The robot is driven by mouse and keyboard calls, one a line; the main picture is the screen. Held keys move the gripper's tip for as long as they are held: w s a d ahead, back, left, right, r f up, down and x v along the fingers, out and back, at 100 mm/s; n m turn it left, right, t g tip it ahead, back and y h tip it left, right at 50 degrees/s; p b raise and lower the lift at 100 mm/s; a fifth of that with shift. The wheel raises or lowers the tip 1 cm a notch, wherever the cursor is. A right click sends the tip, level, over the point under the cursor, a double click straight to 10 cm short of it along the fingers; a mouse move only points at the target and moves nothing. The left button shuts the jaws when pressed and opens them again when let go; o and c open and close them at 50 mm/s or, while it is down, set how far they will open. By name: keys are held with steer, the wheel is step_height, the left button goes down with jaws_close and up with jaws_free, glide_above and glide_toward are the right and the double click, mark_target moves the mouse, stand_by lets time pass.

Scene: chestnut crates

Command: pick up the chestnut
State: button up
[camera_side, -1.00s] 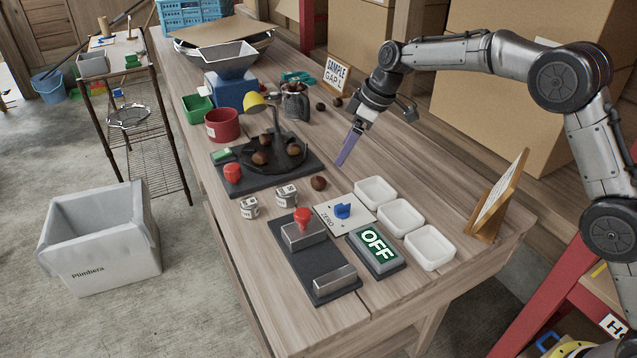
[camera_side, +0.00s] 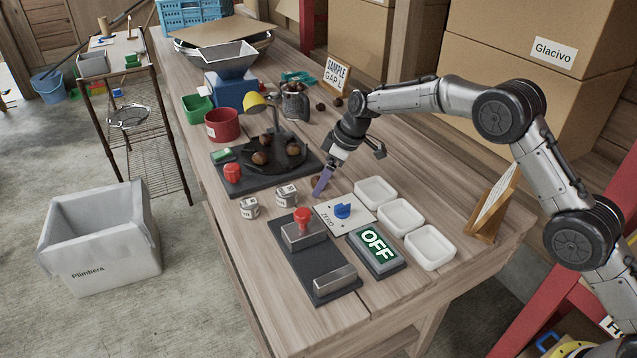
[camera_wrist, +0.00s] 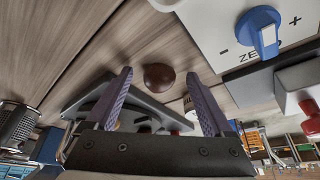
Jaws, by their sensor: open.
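A single brown chestnut (camera_wrist: 158,77) lies on the bare wooden table; in the wrist view it shows between the two purple fingers, a little beyond the fingertips. In the side view it is mostly hidden behind my gripper (camera_side: 319,191). My gripper (camera_wrist: 159,84) is open and empty, tilted with its fingertips low over the table beside the chestnut. I cannot tell whether a finger touches it. Several other chestnuts (camera_side: 261,158) lie on a round black dish, and more (camera_side: 321,106) lie loose at the back.
The ZERO plate with a blue knob (camera_side: 342,211) is just in front of the gripper. Red pot (camera_side: 222,125) and metal cup (camera_side: 295,106) stand behind.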

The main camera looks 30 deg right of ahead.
jaws_close()
stand_by(0.4)
steer(key=shift+r, duration=0.15)
